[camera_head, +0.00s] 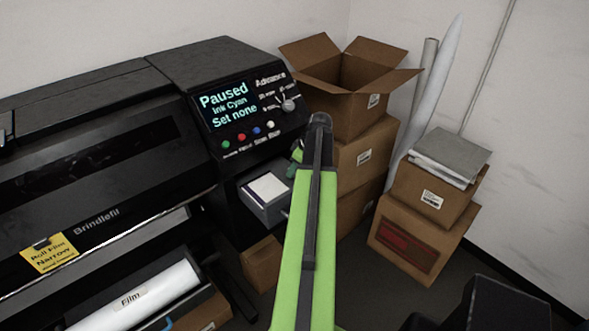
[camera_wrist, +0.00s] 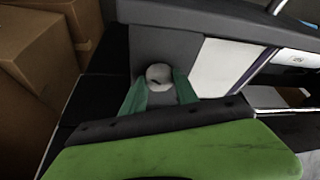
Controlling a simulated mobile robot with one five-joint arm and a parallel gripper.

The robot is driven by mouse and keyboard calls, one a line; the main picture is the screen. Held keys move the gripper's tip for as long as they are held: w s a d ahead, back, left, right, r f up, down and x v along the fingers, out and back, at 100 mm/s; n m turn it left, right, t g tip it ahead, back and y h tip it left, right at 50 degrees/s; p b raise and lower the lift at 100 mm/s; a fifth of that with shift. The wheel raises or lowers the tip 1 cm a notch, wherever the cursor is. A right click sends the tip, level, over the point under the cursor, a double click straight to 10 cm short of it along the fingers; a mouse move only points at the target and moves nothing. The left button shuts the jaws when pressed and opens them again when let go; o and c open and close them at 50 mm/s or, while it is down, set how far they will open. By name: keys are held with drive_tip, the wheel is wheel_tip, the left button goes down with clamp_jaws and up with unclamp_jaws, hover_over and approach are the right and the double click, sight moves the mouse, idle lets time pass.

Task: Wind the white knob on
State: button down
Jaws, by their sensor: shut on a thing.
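The white knob (camera_wrist: 159,74) is a small pale round knob at the grey surface of a small unit, seen in the wrist view. My gripper (camera_wrist: 159,88) is shut on it, with one green finger on each side. In the head view my gripper (camera_head: 297,154) is beside the printer's right end, at the grey unit with a white top (camera_head: 265,192). My arm hides the knob there. The printer's display (camera_head: 224,104) reads "Paused", "Ink Cyan", "Set none".
A dial (camera_head: 289,104) under "Advance" and several coloured buttons (camera_head: 241,138) are on the panel above. An open carton (camera_head: 347,85) tops stacked boxes right behind my arm. More boxes (camera_head: 416,235) stand farther right. A film roll (camera_head: 135,298) lies low at left.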

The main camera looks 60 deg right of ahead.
drive_tip(key=shift+a+m+g+h, duration=0.15)
drive_tip(key=shift+m+h, duration=0.35)
drive_tip(key=shift+m, duration=0.85)
drive_tip(key=shift+m+g+h, duration=0.15)
drive_tip(key=shift+m+h, duration=0.35)
drive_tip(key=shift+m, duration=0.85)
drive_tip(key=c, duration=0.9)
unclamp_jaws()
drive_tip(key=shift+c, duration=0.2)
drive_tip(key=p+v, duration=1.6)
drive_tip(key=v, duration=0.1)
drive_tip(key=shift+r, duration=0.15)
drive_tip(key=shift+a, duration=0.15)
